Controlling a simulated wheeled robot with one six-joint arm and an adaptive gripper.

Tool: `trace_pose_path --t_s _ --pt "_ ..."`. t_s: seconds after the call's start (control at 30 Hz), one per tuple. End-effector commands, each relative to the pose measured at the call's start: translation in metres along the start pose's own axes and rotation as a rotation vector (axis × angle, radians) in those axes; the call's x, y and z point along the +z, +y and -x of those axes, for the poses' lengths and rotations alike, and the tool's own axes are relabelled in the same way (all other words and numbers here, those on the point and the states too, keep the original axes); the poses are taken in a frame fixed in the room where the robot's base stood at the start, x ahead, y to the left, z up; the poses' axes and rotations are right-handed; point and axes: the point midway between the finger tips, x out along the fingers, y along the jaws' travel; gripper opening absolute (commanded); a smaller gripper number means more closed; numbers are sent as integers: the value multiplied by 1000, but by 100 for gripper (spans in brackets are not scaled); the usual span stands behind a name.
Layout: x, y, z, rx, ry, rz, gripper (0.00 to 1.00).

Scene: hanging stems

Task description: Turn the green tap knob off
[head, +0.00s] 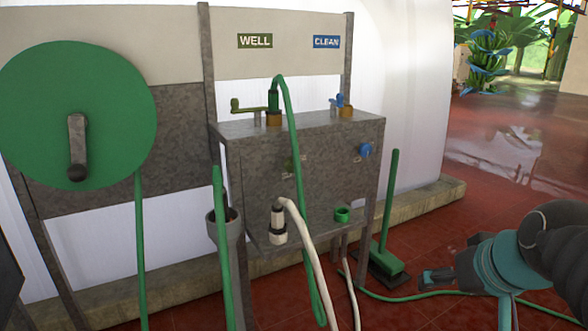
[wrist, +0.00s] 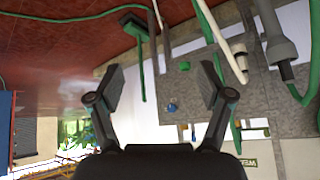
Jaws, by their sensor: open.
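A green knob (head: 289,165) appears on the front face of the grey tap box (head: 260,205), dark and partly hidden behind the green hose (head: 290,120). A green tap with a lever (head: 250,108) stands on top of the box, under the WELL sign. My gripper (head: 437,278) is at the lower right in the head view, well apart from the box. In the wrist view my gripper (wrist: 163,88) is open and empty, with the box upside down beyond its fingers. I cannot pick out the green knob there.
A blue knob (head: 364,150) and blue tap (head: 344,105) are on the right. A green socket (head: 342,214) and a white hose (head: 305,230) are low on the box. A green broom (head: 388,240) stands beside it. Red floor (head: 420,315) lies below my gripper.

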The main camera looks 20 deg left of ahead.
Motion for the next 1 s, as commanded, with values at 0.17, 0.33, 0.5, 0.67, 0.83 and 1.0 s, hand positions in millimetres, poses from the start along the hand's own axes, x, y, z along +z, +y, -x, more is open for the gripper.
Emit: trace_pose_path --t_s 0.17,0.33,0.5,0.67,0.83,1.0 --pt "-90 -38 -38 -124 91 111 79" --pt "-167 -80 -76 -226 189 203 79" --pt "-233 -126 -121 -311 291 283 79" --pt "-281 -171 -164 -374 383 344 79" --pt "-311 -207 -197 -414 454 382 79" --pt "-323 -224 -211 -429 488 400 79"
